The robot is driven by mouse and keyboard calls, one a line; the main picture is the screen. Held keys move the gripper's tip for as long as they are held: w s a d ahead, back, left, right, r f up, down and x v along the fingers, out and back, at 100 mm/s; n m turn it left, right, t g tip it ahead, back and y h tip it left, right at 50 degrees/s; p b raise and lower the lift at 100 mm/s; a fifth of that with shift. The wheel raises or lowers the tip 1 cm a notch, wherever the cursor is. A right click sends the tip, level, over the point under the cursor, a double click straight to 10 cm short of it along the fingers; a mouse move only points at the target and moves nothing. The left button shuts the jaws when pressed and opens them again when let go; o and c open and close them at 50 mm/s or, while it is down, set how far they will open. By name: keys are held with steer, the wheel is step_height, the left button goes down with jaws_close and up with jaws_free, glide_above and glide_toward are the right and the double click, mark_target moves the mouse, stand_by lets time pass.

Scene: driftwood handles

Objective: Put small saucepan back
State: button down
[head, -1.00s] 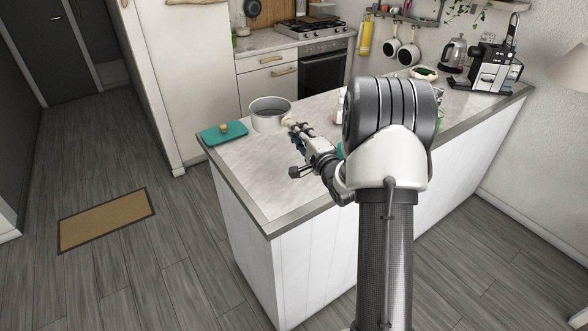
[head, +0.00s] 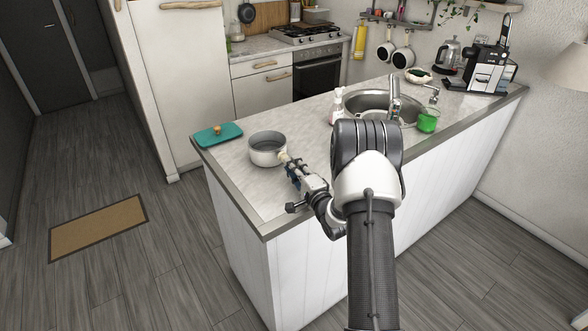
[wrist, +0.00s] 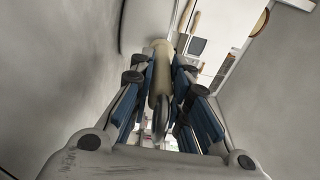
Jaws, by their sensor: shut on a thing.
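The small saucepan (head: 267,151) is grey-white with an open top, at the left part of the island counter in the head view. Its pale handle (head: 284,158) points toward my arm. My gripper (head: 290,165) is shut on this handle. In the wrist view the cream handle (wrist: 160,72) runs between the fingers of my gripper (wrist: 160,88). The pan looks roughly level. I cannot tell whether its base touches the counter (head: 240,190) or hangs just above it.
A teal board (head: 218,135) with a small item lies left of the pan. A sink (head: 366,103), soap bottle (head: 336,106) and green cup (head: 428,120) are to the right. Two pans (head: 402,58) hang on the back wall, near the stove (head: 304,33). The counter's near left part is clear.

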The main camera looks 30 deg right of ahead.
steer(key=shift+r, duration=0.1)
steer(key=c, duration=2)
jaws_free()
steer(key=shift+f, duration=0.25)
steer(key=o, duration=0.5)
steer(key=shift+r, duration=0.1)
steer(key=shift+r, duration=0.1)
steer(key=shift+s, duration=0.4)
steer(key=s, duration=0.3)
steer(key=s+p, duration=0.1)
steer(key=s, duration=0.3)
steer(key=s+a+p, duration=0.1)
steer(key=s, duration=0.3)
steer(key=shift+s+a, duration=0.1)
